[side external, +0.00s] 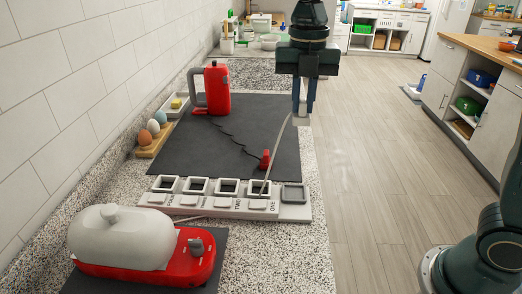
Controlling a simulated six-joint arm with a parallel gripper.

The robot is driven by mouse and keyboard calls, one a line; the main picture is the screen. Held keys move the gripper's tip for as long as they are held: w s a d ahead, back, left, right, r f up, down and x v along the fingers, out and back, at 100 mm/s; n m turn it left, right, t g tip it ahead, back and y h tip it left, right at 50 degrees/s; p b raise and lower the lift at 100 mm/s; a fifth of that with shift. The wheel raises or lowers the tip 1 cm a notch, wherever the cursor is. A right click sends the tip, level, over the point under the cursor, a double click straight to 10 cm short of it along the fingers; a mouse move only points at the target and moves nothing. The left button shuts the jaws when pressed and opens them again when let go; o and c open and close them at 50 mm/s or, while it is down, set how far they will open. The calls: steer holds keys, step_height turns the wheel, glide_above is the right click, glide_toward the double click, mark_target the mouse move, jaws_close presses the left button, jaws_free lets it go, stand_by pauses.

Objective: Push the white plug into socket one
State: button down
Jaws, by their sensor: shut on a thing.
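My gripper (301,112) points down above the far right edge of the dark mat. It is shut on the white plug (300,119), a small pale piece mostly hidden by the fingers. A pale cable (277,150) runs from there down to the strip. The power strip (186,208) lies across the counter, nearer the camera, with a row of square sockets. Socket one (259,187), by the label ONE, is the rightmost dark square and looks empty. The plug is apart from it, above and beyond it.
A red plug (265,160) on a black cord from the red appliance (217,88) sits on the mat (180,150), just behind socket one. A red appliance with a white lid (120,238) stands front left. Eggs in a wooden holder (152,142) line the wall side.

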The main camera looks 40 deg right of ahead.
stand_by(0.4)
steer(key=w+a+f, duration=0.3)
steer(key=f, duration=0.2)
steer(key=w+a+f, duration=0.3)
steer(key=f, duration=0.3)
steer(key=shift+f, duration=0.25)
steer(key=shift+f, duration=0.1)
steer(key=shift+f, duration=2.75)
steer(key=shift+f, duration=1.5)
steer(key=c, duration=1.3)
jaws_free()
steer(key=shift+c, duration=0.2)
steer(key=shift+r, duration=0.15)
